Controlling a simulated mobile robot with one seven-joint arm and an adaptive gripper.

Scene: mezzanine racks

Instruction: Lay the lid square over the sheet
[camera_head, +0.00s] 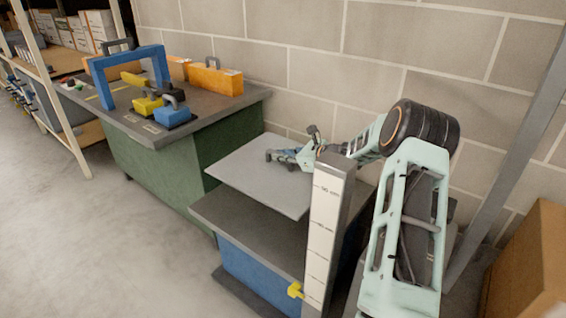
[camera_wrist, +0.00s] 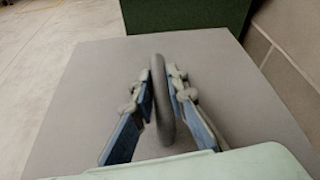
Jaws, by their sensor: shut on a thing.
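The lid is a light grey flat plate (camera_head: 245,172), seen in the head view in front of the block wall. It also fills much of the wrist view (camera_wrist: 85,95). My gripper (camera_head: 271,156) is shut on the lid's dark upright handle (camera_wrist: 161,100), with a finger on each side in the wrist view (camera_wrist: 160,85). The lid appears raised above a dark grey flat top (camera_head: 240,228) on a blue body (camera_head: 258,272), and looks offset from it. Whether this dark top is the sheet I cannot tell; the lid hides its back part.
A post with a marked scale (camera_head: 325,235) stands at the front right of the blue body, close to my arm. A yellow part (camera_head: 295,290) is low beside it. A green bench (camera_head: 160,165) with blue, orange and yellow items adjoins left. A cardboard box (camera_head: 535,260) is right.

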